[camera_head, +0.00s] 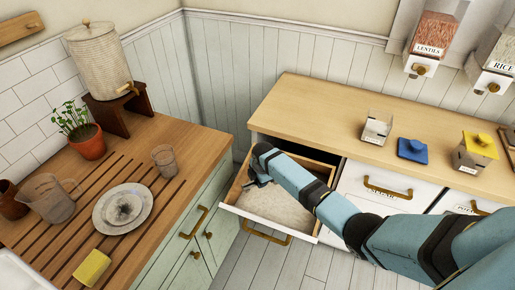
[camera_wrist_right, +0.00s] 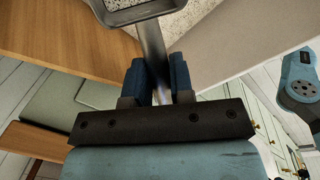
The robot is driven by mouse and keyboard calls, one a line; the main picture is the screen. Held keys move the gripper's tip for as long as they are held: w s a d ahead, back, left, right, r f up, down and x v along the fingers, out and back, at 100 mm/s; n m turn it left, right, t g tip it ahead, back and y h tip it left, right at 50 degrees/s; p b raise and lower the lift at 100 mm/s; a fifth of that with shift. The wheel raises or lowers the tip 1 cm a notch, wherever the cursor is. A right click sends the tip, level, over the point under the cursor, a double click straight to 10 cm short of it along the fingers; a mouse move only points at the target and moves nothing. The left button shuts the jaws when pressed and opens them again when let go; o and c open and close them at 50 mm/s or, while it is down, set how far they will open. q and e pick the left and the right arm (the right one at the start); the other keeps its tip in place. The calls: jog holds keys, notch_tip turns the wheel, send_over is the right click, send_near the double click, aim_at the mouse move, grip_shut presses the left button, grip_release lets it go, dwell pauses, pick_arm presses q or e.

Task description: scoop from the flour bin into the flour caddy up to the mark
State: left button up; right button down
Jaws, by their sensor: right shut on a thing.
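The flour bin (camera_head: 304,232) is a pulled-out drawer under the wooden counter, with pale flour (camera_head: 278,208) in it. My right gripper (camera_head: 252,180) is over the bin's left part, partly hidden by my arm. In the right wrist view my right gripper (camera_wrist_right: 159,90) is shut on the grey handle of a scoop (camera_wrist_right: 151,42). The scoop's head is cut off by the top edge; pale grains show inside its rim. An open white caddy (camera_head: 375,131), probably the flour caddy, stands on the counter beside a blue lid (camera_head: 413,150). Its mark and fill level are not readable. My left gripper is not in view.
LENTIES (camera_head: 431,42) and RICE (camera_head: 496,60) dispensers hang above the counter. Closed drawers (camera_head: 375,192) lie right of the bin. The left counter holds a plate (camera_head: 142,220), jug (camera_head: 48,199), cup (camera_head: 165,161) and yellow sponge (camera_head: 92,267).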

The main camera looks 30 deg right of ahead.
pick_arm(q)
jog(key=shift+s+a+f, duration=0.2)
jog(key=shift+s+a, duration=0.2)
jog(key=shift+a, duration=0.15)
pick_arm(e)
jog(key=shift+s+a+f+n, duration=0.55)
jog(key=shift+s+f+n, duration=0.25)
jog(key=shift+f+n, duration=0.1)
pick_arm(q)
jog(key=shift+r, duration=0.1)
pick_arm(e)
jog(key=shift+r, duration=0.1)
pick_arm(q)
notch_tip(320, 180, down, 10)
jog(key=b, duration=1)
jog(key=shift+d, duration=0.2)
pick_arm(e)
jog(key=shift+s+d+f+t+y, duration=0.15)
jog(key=shift+s+t+y, duration=0.3)
jog(key=shift+t, duration=1.8)
jog(key=shift+s+a+f+t+y, duration=0.1)
jog(key=shift+s+f+t+y, duration=0.4)
jog(key=shift+t, duration=1.8)
jog(key=shift+s+d+t+y, duration=0.1)
jog(key=shift+s+t+y, duration=0.35)
jog(key=shift+t, duration=1.8)
